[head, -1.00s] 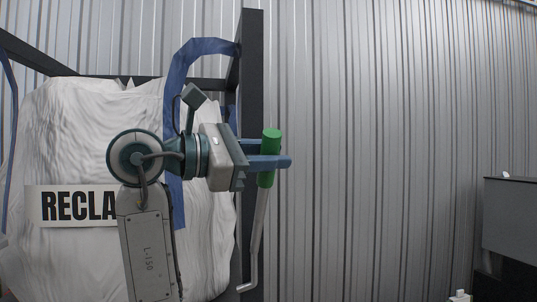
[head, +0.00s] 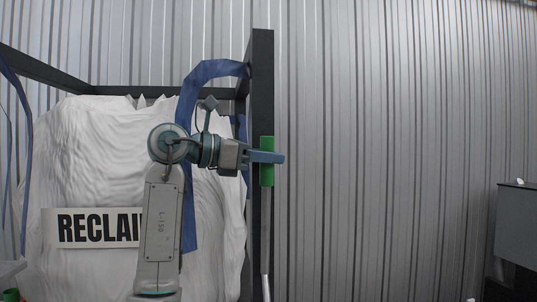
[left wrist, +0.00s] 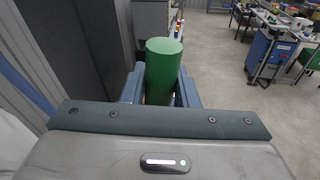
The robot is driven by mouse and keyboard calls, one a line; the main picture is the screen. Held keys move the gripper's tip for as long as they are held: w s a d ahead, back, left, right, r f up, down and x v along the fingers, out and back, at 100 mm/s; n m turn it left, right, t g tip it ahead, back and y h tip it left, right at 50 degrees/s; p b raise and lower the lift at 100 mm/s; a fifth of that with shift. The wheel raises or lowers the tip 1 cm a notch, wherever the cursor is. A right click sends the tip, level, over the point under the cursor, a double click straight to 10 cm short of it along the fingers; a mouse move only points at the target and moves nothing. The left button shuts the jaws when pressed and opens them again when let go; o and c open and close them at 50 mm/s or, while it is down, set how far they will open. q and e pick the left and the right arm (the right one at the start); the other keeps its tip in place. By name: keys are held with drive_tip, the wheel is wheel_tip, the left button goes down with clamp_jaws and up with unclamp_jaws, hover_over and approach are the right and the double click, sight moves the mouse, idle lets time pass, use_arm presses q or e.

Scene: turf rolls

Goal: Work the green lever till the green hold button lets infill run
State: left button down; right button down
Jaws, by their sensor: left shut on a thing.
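The green lever grip (head: 267,178) tops a thin grey rod (head: 265,235) beside the dark frame post. The lever stands about upright. My left gripper (head: 266,157) is shut around the green grip, its blue fingers on either side. In the left wrist view the green grip (left wrist: 162,70) stands between the two blue fingers (left wrist: 160,90). The green hold button is not in view. My right gripper does not show.
A white bulk bag (head: 110,150) with a black-lettered sign (head: 95,228) hangs in the dark frame (head: 262,80). A blue strap (head: 190,110) runs over it. A grey box (head: 516,223) stands far right. The left wrist view shows a blue cart (left wrist: 270,55) and open floor.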

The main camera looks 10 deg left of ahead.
use_arm(q)
drive_tip(key=c, duration=1.1)
unclamp_jaws()
drive_tip(key=shift+c, duration=0.2)
drive_tip(key=shift+s+a+b, duration=0.3)
drive_tip(key=shift+a+b, duration=0.05)
drive_tip(key=shift+a, duration=0.15)
drive_tip(key=b+v, duration=0.3)
drive_tip(key=v, duration=0.6)
drive_tip(key=shift+s+a, duration=0.2)
drive_tip(key=shift+a, duration=0.05)
drive_tip(key=shift+r, duration=0.15)
